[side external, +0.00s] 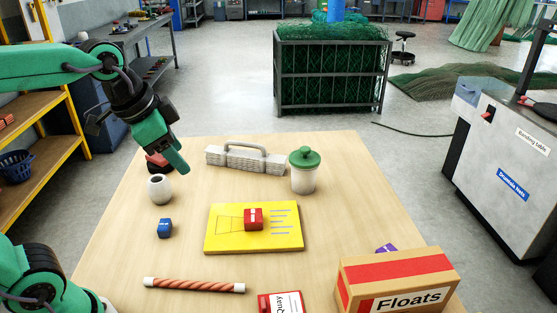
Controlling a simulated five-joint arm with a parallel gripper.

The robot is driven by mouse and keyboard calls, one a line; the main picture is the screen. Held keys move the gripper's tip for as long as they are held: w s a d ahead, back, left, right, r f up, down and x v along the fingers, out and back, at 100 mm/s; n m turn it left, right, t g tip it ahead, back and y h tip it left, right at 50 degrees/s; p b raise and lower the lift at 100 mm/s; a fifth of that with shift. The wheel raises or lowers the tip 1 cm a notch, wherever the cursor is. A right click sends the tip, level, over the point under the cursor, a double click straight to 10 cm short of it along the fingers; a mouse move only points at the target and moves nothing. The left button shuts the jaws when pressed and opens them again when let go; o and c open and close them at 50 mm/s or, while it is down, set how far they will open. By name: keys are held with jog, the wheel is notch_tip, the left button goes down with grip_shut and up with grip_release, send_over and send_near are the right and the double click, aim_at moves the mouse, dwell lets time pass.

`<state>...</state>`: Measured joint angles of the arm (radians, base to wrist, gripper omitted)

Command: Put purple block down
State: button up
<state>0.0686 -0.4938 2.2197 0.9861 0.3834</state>
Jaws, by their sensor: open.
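A purple piece (386,248), probably the purple block, shows just behind the Floats box at the table's right. Most of it is hidden by that box, so I cannot tell its full shape. My gripper (177,163) is open over the far left of the table, well away from the purple piece. No block shows in its jaws. It hangs tilted down, in front of a dark red object (153,165) that it partly hides.
The Floats box (397,284) stands at the front right. A yellow board (226,240) bears a red block (253,218). A blue block (165,228), white cup (160,190), green-lidded jar (304,176), handled grey block (246,160), striped rod (194,285) and red-white box (281,303) surround it.

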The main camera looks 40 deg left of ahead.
jog(key=s+a+f+n, duration=0.2)
jog(key=s+f+n, duration=0.2)
jog(key=s+n, duration=0.1)
jog(key=shift+s+f+t, duration=0.3)
jog(key=shift+s+f, duration=0.1)
jog(key=shift+s, duration=0.3)
dwell(0.6)
